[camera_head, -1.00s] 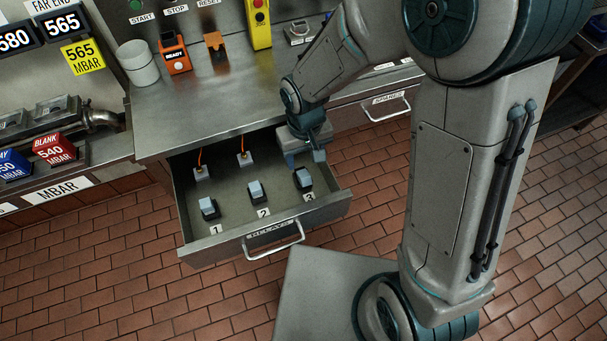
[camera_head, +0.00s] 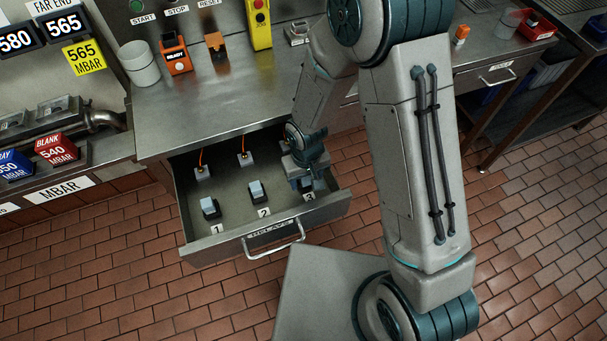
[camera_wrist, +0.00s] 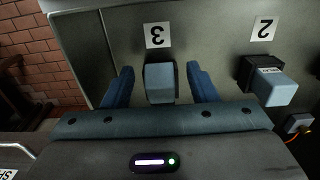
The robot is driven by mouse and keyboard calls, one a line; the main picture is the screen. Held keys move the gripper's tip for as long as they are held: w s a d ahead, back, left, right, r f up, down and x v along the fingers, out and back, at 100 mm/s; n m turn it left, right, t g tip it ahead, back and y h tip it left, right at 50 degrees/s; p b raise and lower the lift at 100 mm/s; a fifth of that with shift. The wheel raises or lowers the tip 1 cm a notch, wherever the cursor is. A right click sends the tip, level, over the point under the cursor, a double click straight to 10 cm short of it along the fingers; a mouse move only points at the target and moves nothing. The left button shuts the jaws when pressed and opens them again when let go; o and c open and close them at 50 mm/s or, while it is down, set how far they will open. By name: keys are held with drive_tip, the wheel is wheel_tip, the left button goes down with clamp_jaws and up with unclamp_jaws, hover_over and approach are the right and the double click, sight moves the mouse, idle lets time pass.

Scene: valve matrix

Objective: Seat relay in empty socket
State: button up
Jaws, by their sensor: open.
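The open drawer holds small grey-blue relay blocks at the places numbered 1, 2 and 3. Relay 1 (camera_head: 209,207) and relay 2 (camera_head: 257,191) sit in black bases; relay 2 (camera_wrist: 275,88) also shows at the right in the wrist view. My gripper (camera_wrist: 160,70) is open over place 3. Its two blue fingers stand on either side of relay 3 (camera_wrist: 159,85), with a gap visible on each side. In the head view my gripper (camera_head: 304,183) mostly hides relay 3. I cannot tell which socket is empty.
Two small grey blocks with orange wires (camera_head: 203,173) (camera_head: 245,158) stand at the drawer's back. The drawer front (camera_head: 240,238) and side walls bound the gripper's room. A steel counter (camera_head: 230,110) overhangs behind, carrying a cup (camera_head: 142,67) and an orange device (camera_head: 175,55).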

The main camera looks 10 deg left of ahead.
drive_tip(key=shift+c, duration=0.3)
drive_tip(key=c, duration=1.1)
drive_tip(key=shift+r, duration=0.1)
